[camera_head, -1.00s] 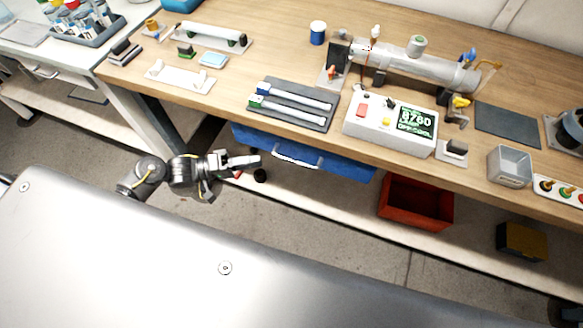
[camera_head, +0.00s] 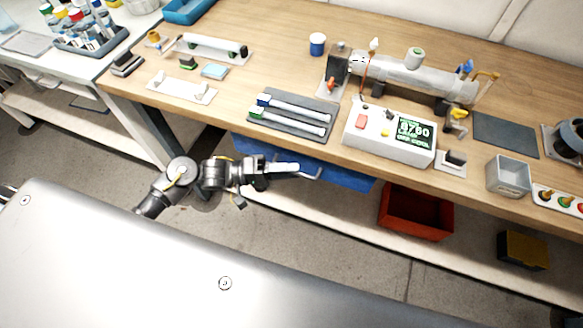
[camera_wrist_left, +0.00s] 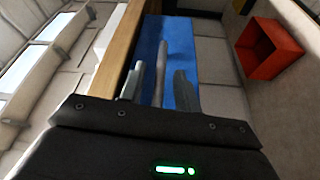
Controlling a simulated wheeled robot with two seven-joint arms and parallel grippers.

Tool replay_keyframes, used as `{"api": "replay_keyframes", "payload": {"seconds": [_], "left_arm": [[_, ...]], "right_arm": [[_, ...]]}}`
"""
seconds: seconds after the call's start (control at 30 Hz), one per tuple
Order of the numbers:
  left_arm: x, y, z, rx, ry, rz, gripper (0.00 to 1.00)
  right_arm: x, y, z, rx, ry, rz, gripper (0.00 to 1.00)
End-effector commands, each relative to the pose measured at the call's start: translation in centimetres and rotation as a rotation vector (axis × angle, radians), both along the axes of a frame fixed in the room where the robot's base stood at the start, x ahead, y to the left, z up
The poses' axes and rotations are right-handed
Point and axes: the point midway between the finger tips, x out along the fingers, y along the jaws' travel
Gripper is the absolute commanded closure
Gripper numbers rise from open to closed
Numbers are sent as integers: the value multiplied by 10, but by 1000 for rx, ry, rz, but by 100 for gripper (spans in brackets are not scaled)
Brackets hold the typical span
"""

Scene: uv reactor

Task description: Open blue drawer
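The blue drawer (camera_head: 345,177) sits under the front edge of the wooden bench and looks closed. Its pale bar handle (camera_head: 318,173) is partly hidden by my left gripper (camera_head: 298,171). In the left wrist view the drawer's blue front (camera_wrist_left: 182,40) is ahead, and the handle (camera_wrist_left: 162,62) stands between the two fingers of my left gripper (camera_wrist_left: 158,88). The fingers are apart, with a gap on each side of the handle. I cannot tell whether either finger touches it. My right gripper is not in view.
A red bin (camera_head: 415,212) and a yellow-topped dark box (camera_head: 523,250) stand on the lower shelf to the right. The wooden bench (camera_head: 300,60) above carries a controller box (camera_head: 390,133) and a tray with two tubes (camera_head: 293,118).

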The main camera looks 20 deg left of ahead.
Motion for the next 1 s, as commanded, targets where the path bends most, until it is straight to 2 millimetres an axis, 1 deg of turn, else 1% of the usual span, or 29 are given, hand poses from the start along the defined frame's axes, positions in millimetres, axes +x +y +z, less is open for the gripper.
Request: {"api": "replay_keyframes", "payload": {"seconds": [0.13, 0.4, 0.47, 0.6, 0.67, 0.9, 1.0], "left_arm": [[3, -8, 1, 1, -1, 1, 67], [3, -9, 0, 1, -1, 1, 67], [3, -9, 0, 1, -1, 1, 74], [3, -9, 0, 1, -1, 1, 92], [3, -9, 0, 1, -1, 1, 100], [3, -9, 0, 2, 1, 1, 100], [2, -9, 0, 2, 1, -1, 100]], "right_arm": [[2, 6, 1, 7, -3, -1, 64], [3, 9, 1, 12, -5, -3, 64], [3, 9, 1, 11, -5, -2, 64], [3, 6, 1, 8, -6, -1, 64], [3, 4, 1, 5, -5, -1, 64], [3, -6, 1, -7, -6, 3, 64], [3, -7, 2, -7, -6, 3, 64]]}}
